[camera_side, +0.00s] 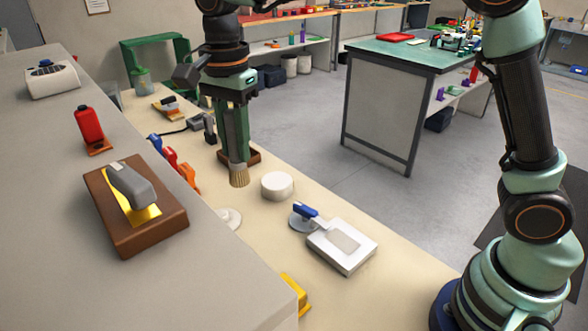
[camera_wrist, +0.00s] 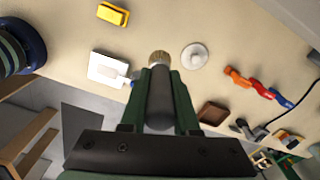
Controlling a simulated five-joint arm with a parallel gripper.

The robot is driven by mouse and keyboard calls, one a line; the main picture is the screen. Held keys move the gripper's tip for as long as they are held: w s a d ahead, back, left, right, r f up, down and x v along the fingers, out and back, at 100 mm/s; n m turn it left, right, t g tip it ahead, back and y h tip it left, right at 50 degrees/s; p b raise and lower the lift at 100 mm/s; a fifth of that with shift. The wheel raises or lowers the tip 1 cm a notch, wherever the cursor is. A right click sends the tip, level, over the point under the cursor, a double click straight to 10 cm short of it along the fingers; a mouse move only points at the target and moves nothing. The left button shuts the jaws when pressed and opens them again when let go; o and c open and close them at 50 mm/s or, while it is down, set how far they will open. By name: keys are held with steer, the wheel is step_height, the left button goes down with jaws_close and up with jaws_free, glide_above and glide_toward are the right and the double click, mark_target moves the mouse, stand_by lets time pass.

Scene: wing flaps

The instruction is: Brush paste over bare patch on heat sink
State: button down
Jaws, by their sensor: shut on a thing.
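My gripper (camera_side: 236,152) is shut on a brush and holds it upright, bristles down. The tan bristles (camera_side: 239,176) hang just left of a round white pot (camera_side: 277,185); I cannot tell whether they touch the bench. In the wrist view the dark handle (camera_wrist: 160,102) lies between my fingers, with the bristle end (camera_wrist: 159,57) beyond the tips. A white block with a greyish square patch on top, apparently the heat sink (camera_side: 342,246), lies to the right and nearer the camera. It also shows in the wrist view (camera_wrist: 105,71), left of the bristles. No paste is distinguishable on it.
A white disc (camera_side: 228,218) lies near the ledge, and a yellow piece (camera_side: 295,293) is at the front. Red, blue and orange clips (camera_side: 171,160) line the left. A brown tray (camera_wrist: 213,112) is behind.

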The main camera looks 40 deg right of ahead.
steer(key=w+d+f+t, duration=0.2)
steer(key=w+d+f, duration=0.3)
steer(key=d, duration=0.4)
steer(key=w+d+f+t, duration=0.2)
steer(key=w+d+f, duration=0.25)
steer(key=d, duration=0.45)
steer(key=shift+s+x, duration=0.25)
steer(key=shift+x, duration=1.1)
steer(key=shift+s+x, duration=0.25)
steer(key=shift+x, duration=1.05)
steer(key=shift+f, duration=0.8)
step_height(320, 180, up, 7)
steer(key=shift+s, duration=0.1)
stand_by(0.7)
